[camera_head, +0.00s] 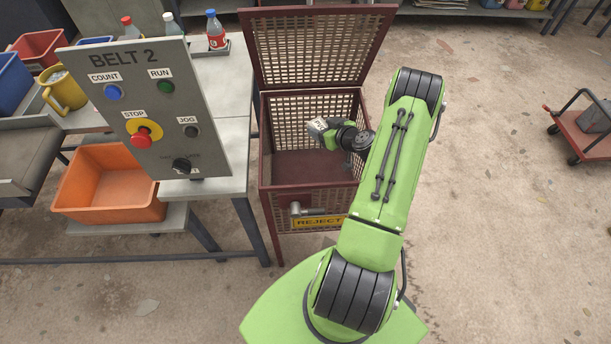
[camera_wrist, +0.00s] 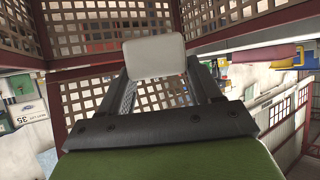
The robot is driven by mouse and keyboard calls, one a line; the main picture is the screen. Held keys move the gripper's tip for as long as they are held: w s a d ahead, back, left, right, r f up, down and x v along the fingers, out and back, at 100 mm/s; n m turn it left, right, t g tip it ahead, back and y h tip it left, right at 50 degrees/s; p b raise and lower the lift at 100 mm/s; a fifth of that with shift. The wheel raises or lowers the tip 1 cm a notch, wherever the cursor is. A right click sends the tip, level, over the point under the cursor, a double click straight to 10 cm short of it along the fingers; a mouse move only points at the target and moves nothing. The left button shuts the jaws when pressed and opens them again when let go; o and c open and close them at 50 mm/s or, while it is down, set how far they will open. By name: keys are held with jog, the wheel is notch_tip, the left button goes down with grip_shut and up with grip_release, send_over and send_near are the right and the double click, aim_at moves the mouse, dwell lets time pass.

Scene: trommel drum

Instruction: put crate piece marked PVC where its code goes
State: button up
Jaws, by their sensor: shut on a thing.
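The crate piece marked PVC (camera_head: 317,126) is a small pale block with dark lettering, held at the end of my arm in the head view. In the wrist view the piece (camera_wrist: 154,56) shows as a plain off-white rounded face between the fingers. My gripper (camera_head: 328,129) is shut on it. The gripper and piece are over the open dark red mesh cage (camera_head: 264,160), which carries a yellow REJECT label (camera_head: 318,222) on its front. Its mesh lid (camera_head: 318,45) stands raised at the back. The wrist view shows mesh walls (camera_wrist: 95,35) around the fingers.
A grey BELT 2 panel (camera_head: 150,100) with buttons stands left of the cage. An orange bin (camera_head: 110,185) sits low beneath the table (camera_head: 232,130). Bottles (camera_head: 215,30) and a yellow mug (camera_head: 64,92) stand behind. A red cart (camera_head: 585,128) is far right; floor between is clear.

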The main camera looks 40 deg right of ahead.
jog(key=shift+f, duration=0.75)
jog(key=o, duration=1.1)
jog(key=shift+o, duration=0.2)
jog(key=v, duration=1.5)
jog(key=shift+s+r, duration=0.2)
jog(key=shift+s, duration=0.15)
jog(key=shift+a, duration=0.1)
